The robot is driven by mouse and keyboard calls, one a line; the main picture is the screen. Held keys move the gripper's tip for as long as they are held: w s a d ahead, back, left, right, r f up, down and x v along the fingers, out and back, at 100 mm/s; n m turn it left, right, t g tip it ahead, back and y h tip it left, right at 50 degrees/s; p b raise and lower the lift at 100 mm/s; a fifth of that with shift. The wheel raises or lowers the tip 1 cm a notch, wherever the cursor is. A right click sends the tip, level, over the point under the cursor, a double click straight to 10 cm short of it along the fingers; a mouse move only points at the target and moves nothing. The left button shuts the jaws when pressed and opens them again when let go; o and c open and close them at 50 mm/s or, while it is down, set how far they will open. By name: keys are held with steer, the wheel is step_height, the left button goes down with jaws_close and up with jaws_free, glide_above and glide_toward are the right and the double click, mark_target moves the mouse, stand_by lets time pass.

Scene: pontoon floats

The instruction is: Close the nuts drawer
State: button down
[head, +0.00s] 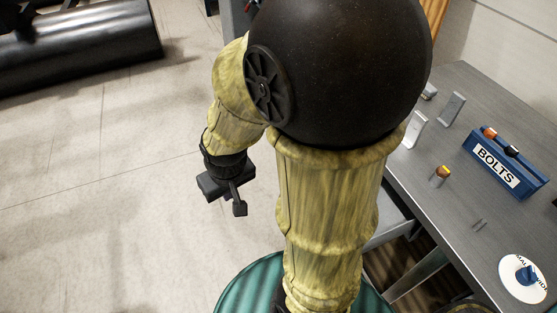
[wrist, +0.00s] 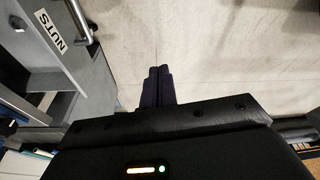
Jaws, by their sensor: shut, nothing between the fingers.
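The nuts drawer's grey front shows in the wrist view, at the upper left. It carries a white label (wrist: 50,32) reading NUTS and a metal bar handle (wrist: 80,20). How far the drawer stands out cannot be told. My gripper (wrist: 158,84) is shut and empty, pointing over bare floor to the right of the handle and apart from it. In the head view my gripper (head: 238,206) hangs over the floor, left of my arm. My arm blocks much of the head view, and the NUTS label is not visible there.
A grey workbench (head: 455,225) stands at the right, with a blue BOLTS box (head: 505,163), a white round disc (head: 525,278) and small parts on it. A dark cylinder (head: 90,45) lies at the upper left. The pale floor (head: 110,200) at the left is clear.

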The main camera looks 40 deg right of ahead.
steer(key=shift+s, duration=0.1)
steer(key=w+d+f+n+g+h+b, duration=0.4)
steer(key=w+d+f+n+h, duration=0.4)
steer(key=w+d+f+n, duration=0.5)
steer(key=w+d+n, duration=0.1)
steer(key=w+n, duration=0.1)
steer(key=shift+w+f+g+h, duration=0.3)
steer(key=shift+w+f+h, duration=0.1)
steer(key=d+r+x, duration=0.2)
steer(key=x, duration=1.1)
steer(key=shift+s, duration=0.3)
